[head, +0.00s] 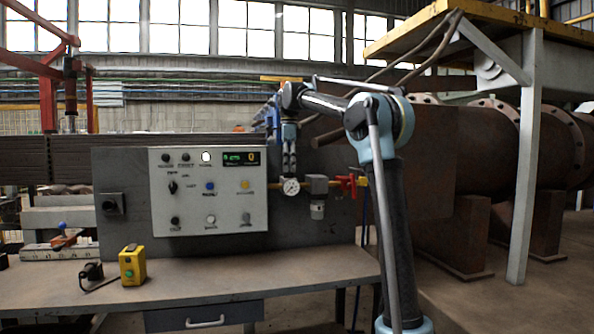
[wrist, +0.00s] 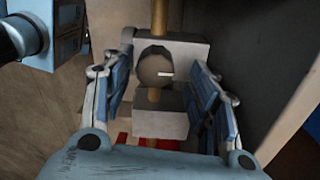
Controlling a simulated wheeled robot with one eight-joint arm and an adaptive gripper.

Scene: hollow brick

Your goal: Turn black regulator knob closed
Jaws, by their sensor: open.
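In the wrist view, a grey regulator block (wrist: 188,52) sits on a brass pipe. A round dark knob (wrist: 154,68) with a short white mark shows on it, seen from above. My gripper (wrist: 160,88) is open, with one blue-and-grey finger on each side of the block and knob. I cannot tell whether either finger touches. In the head view, my gripper (head: 289,170) points down just above the round white gauge (head: 291,187) and hides the knob.
A grey control panel (head: 208,232) with several knobs and lamps stands left of the gripper. A red valve handle (head: 346,181) and a small filter (head: 317,208) are close on the right. A yellow box (head: 132,265) stands on the workbench (head: 220,284).

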